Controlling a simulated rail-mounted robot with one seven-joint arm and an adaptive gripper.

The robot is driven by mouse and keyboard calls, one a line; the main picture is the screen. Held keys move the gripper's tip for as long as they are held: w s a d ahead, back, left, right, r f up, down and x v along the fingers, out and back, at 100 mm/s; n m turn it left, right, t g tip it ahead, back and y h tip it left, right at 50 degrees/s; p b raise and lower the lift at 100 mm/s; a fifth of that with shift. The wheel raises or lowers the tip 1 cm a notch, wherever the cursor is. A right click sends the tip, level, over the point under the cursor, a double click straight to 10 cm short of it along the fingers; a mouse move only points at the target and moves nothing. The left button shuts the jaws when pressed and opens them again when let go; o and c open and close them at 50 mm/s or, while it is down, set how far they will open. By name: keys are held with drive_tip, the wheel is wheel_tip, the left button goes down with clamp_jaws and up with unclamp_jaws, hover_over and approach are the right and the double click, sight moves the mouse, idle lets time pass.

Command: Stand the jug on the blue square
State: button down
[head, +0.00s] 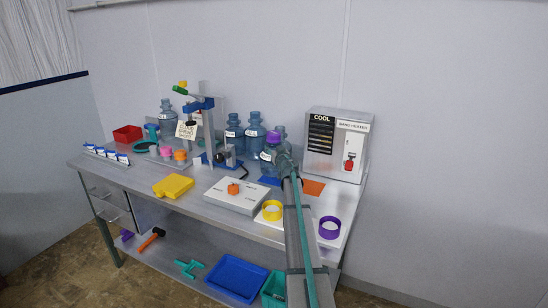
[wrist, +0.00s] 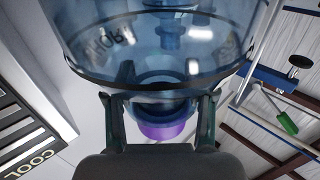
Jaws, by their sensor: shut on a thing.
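A translucent blue jug (head: 267,157) with a purple cap (head: 273,137) looks upright at the back right of the bench. In the wrist view the jug (wrist: 150,45) fills the top, with its purple cap (wrist: 165,131) beyond the fingers. My gripper (wrist: 161,110) is shut on the jug around its neck; in the head view my gripper (head: 286,162) partly hides the jug. The blue square (head: 268,181) shows just below the jug in the picture, partly covered. I cannot tell whether the jug touches it.
An orange square (head: 314,187) lies to the right, before the metal COOL cabinet (head: 336,145). Other jugs (head: 234,134) stand close on the left. A white box (head: 236,196), a yellow ring (head: 271,210) and a purple ring (head: 330,228) are near the front.

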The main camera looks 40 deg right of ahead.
drive_tip(key=shift+w+d+f+b, duration=0.1)
drive_tip(key=shift+f+b, duration=0.15)
drive_tip(key=shift+f, duration=0.65)
drive_tip(key=shift+w+d+f+b, duration=0.1)
drive_tip(key=shift+f+b, duration=0.15)
drive_tip(key=shift+f, duration=0.75)
drive_tip(key=shift+c, duration=1.9)
unclamp_jaws()
drive_tip(key=shift+a, duration=0.1)
drive_tip(key=v, duration=1.2)
